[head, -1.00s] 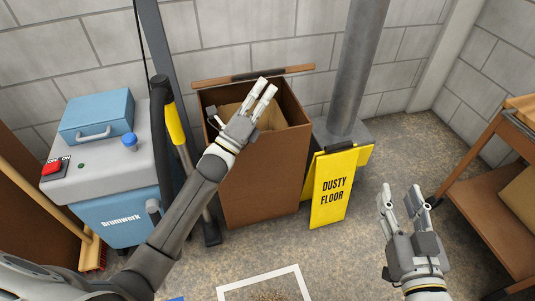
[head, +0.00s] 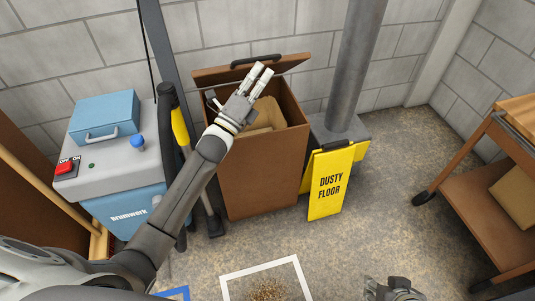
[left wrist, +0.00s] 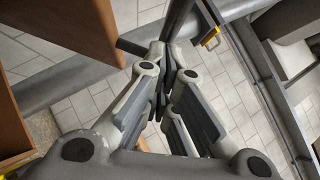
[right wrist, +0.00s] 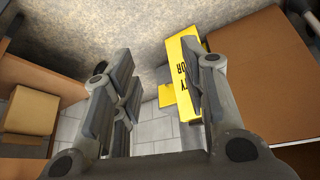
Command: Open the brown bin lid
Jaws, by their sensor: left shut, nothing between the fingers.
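The brown bin (head: 255,165) stands against the back wall, with a cardboard box (head: 262,117) inside. Its brown lid (head: 222,74) is raised at the back, with a dark handle (head: 255,60) along its top edge. The bin's mouth is uncovered. My left gripper (head: 264,73) is shut and empty, over the bin mouth with its fingertips just in front of the lid. I cannot tell whether they touch it. My left gripper also shows shut in the left wrist view (left wrist: 167,62). My right gripper (right wrist: 163,80) is open and empty, low at the head view's bottom edge.
A blue and grey machine (head: 125,185) stands left of the bin, with a yellow-and-black handled tool (head: 181,130) between them. A yellow floor sign (head: 331,183) and a grey pipe (head: 355,70) are at the right. A brown cart (head: 495,185) stands farther right. Floor before the sign is clear.

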